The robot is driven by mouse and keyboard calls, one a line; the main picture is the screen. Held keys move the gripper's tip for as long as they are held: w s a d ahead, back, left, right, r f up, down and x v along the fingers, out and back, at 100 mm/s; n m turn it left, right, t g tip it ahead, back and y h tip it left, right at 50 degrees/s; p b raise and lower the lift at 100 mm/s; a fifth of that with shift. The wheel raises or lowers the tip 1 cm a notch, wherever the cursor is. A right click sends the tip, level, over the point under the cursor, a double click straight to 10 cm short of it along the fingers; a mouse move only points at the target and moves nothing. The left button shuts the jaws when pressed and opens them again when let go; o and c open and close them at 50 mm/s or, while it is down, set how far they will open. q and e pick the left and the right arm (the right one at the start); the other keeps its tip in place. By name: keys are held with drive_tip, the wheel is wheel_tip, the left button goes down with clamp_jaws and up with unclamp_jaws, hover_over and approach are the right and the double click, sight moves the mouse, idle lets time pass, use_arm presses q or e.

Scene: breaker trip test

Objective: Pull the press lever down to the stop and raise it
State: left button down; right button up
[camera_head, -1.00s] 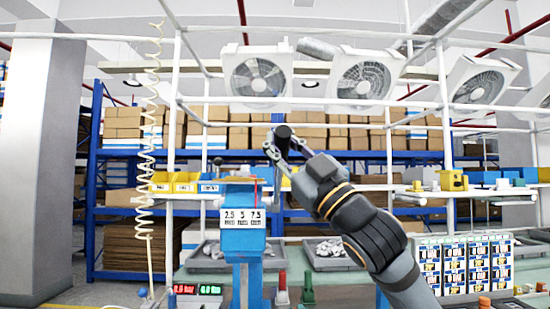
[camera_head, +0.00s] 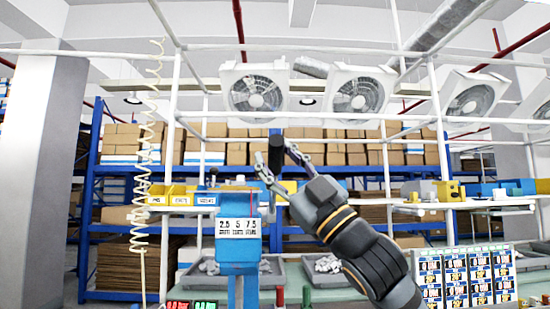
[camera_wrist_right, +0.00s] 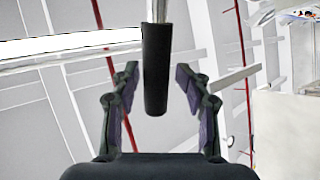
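The blue press (camera_head: 238,251) stands left of centre in the head view, with a white label reading 2.5, 5 and 7.5. The lever's black cylindrical grip (camera_head: 275,146) shows above and to the right of the press. My right gripper (camera_head: 279,156) is at this grip, its fingers spread to either side. In the right wrist view the black grip (camera_wrist_right: 155,70) hangs from a grey rod between the two open fingers, with a visible gap on each side. The lever's lower part is hidden in the head view. My left gripper is not in view.
Grey trays (camera_head: 345,279) with pale parts sit on the bench behind the press. A label board (camera_head: 466,277) stands at the right. Red and green digital displays (camera_head: 190,304) are at the lower left. A coiled hose (camera_head: 143,190) hangs at the left; white frame bars cross above.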

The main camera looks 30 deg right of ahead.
drive_tip(key=shift+w+a+r, duration=0.15)
drive_tip(key=shift+d+r, duration=0.2)
drive_tip(key=shift+r, duration=0.3)
drive_tip(key=r, duration=0.9)
drive_tip(key=shift+w+a, duration=0.15)
drive_tip(key=shift+a, duration=0.15)
drive_tip(key=shift+c, duration=0.2)
